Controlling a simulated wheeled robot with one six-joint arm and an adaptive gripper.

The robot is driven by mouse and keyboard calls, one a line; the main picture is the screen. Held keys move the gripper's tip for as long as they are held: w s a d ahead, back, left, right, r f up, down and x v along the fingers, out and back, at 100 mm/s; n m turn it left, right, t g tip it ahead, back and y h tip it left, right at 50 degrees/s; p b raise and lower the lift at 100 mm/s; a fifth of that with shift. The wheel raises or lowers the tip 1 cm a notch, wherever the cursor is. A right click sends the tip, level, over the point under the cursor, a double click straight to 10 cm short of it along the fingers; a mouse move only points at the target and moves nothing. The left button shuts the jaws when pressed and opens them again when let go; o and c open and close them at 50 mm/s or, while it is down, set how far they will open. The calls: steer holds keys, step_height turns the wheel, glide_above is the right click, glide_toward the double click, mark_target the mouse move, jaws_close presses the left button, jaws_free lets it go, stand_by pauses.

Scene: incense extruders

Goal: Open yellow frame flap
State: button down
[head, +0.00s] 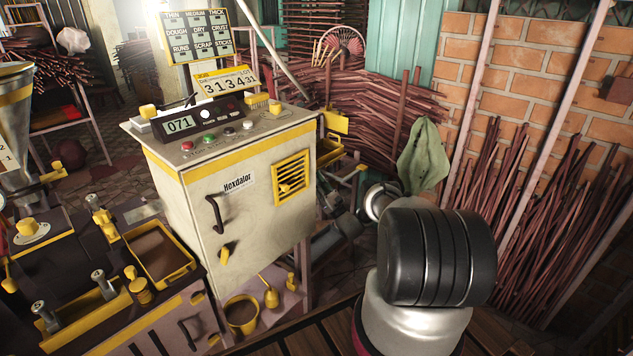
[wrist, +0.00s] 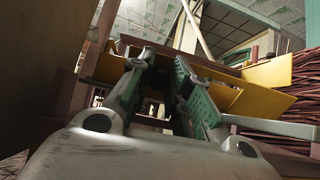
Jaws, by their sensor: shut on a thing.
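A yellow panel (wrist: 235,97), which seems to be the yellow frame flap, crosses the wrist view behind my gripper's fingers. In the head view yellow parts (head: 329,154) stick out at the cabinet's right side; which one is the flap is hard to tell. My gripper (wrist: 158,72) has green-padded fingers on both sides of a dark gap, in contact with or right at the yellow panel; the exact grip point is in shadow. In the head view my arm reaches to the cabinet's right side, and the fingertips are not clear there.
The pale cabinet (head: 236,215) has a yellow-framed grille (head: 291,177), a dark handle and a control panel. A green cloth (head: 423,157) hangs near my arm. Bundles of reddish sticks (head: 490,215) lean on the brick wall. A yellow bucket (head: 241,313) stands low in front.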

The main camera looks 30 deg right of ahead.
steer(key=c, duration=1.3)
jaws_free()
steer(key=v, duration=0.7)
steer(key=shift+s+f, duration=0.2)
steer(key=shift+s+d, duration=0.1)
steer(key=shift+d, duration=0.05)
